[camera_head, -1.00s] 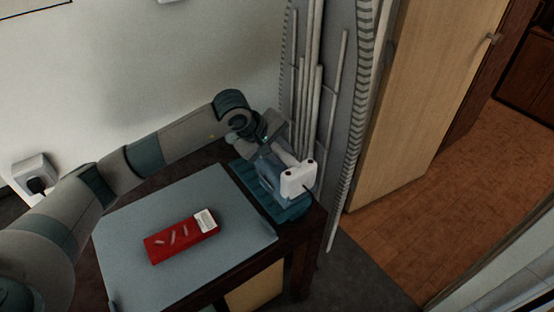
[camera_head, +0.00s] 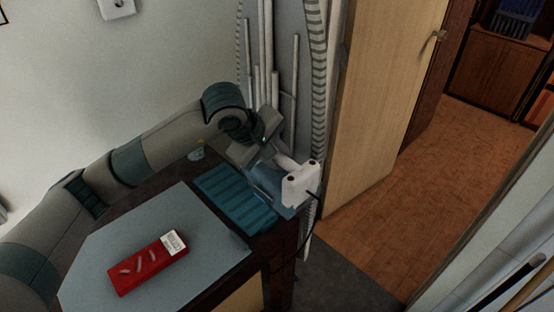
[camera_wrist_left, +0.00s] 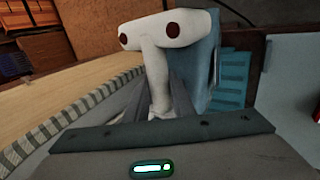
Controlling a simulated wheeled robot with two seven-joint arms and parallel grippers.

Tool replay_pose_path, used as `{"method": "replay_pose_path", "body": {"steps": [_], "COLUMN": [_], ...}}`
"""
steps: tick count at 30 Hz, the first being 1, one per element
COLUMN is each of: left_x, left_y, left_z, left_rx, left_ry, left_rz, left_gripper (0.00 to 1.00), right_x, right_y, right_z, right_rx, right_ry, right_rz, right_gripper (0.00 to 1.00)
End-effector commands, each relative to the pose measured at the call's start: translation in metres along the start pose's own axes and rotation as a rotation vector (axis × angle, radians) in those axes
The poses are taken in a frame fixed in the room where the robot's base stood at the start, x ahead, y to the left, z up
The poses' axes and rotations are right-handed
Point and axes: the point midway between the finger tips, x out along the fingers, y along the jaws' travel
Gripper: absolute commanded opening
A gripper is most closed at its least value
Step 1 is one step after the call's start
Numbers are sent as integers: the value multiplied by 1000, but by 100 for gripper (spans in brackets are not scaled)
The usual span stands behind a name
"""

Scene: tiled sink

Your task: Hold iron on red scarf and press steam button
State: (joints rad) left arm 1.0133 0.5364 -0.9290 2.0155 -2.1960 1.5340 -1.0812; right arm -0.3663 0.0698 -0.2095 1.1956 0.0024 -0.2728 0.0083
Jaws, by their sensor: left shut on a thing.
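The iron (camera_head: 301,184) is white and blue. My left gripper (camera_head: 282,164) is shut on its white handle and holds it above the right end of a teal ribbed rest (camera_head: 228,199). In the left wrist view the iron (camera_wrist_left: 163,33) fills the top middle, its handle between my fingers (camera_wrist_left: 160,98). The red scarf (camera_head: 148,266) lies folded, with a white label, on the grey-blue mat (camera_head: 210,252), to the lower left of the iron. I cannot make out the steam button. My right gripper is in neither view.
A dark table (camera_head: 285,250) carries the mat and the rest. Grey pipes and a ribbed hose (camera_head: 318,80) stand close behind the iron. A cord hangs from the iron past the table's right edge. A wooden door (camera_head: 385,100) stands to the right, with open floor beyond.

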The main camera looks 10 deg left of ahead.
Motion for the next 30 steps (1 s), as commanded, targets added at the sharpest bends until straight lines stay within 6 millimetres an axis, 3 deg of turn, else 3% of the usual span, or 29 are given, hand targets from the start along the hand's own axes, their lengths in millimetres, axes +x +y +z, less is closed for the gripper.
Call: {"method": "replay_pose_path", "body": {"steps": [17, 23, 30], "left_x": [-3, -5, -16], "left_y": [-2, -24, -71], "left_z": [-1, -3, -4], "left_rx": [14, 71, 219], "left_ry": [-9, -49, -147], "left_rz": [6, 5, 4], "left_gripper": [0, 0, 0], "right_x": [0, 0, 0], "right_y": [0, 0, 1], "right_z": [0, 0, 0], "right_rx": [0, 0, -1], "right_ry": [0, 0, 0], "right_rz": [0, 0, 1], "right_gripper": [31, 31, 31]}}
